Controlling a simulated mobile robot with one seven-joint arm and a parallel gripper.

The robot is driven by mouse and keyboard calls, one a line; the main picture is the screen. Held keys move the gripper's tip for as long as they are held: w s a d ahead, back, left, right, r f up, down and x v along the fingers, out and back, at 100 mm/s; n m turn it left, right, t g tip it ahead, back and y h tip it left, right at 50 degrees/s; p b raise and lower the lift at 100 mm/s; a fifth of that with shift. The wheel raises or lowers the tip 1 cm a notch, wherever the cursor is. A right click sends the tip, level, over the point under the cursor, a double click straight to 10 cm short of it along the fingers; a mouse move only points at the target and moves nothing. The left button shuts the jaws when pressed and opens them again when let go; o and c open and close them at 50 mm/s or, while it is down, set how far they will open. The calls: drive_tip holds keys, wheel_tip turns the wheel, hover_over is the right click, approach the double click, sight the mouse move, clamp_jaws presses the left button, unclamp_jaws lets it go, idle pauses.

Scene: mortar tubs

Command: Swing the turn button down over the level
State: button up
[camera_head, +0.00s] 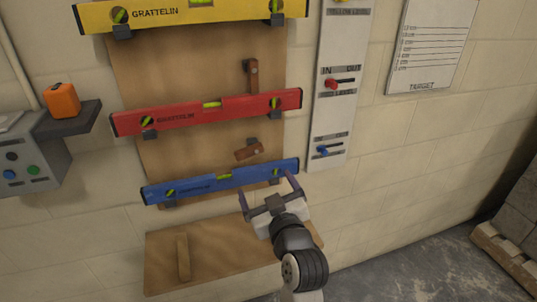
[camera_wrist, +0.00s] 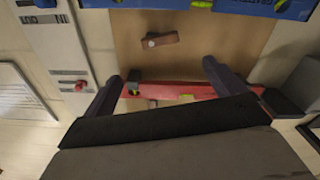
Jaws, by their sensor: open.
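The blue level (camera_head: 205,185) lies along the bottom of the brown board, and part of it shows at the top of the wrist view (camera_wrist: 158,4). Above it a brown wooden turn button (camera_head: 248,151) lies nearly level, its right end a little higher, clear of the blue level. It also shows in the wrist view (camera_wrist: 158,40). Another turn button (camera_head: 251,76) stands upright, its lower end at the red level (camera_head: 190,115). My gripper (camera_head: 267,188) is open and empty, in front of the blue level's right end and below and right of the lower button.
A yellow level (camera_head: 165,14) hangs at the top. A white panel (camera_head: 343,45) right of the board carries red (camera_head: 331,84) and blue (camera_head: 322,150) sliders. A grey shelf (camera_head: 75,120) with an orange box (camera_head: 62,101) juts out at left. A wooden board (camera_head: 215,250) is below.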

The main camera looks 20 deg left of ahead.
sight(250, 154)
drive_tip(key=p+x, duration=0.1)
drive_tip(key=x, duration=1.1)
drive_tip(key=shift+r+p, duration=0.2)
drive_tip(key=shift+p, duration=0.15)
drive_tip(key=shift+x, duration=0.8)
drive_tip(key=shift+f, duration=0.1)
drive_tip(key=shift+c, duration=0.2)
drive_tip(key=c, duration=0.9)
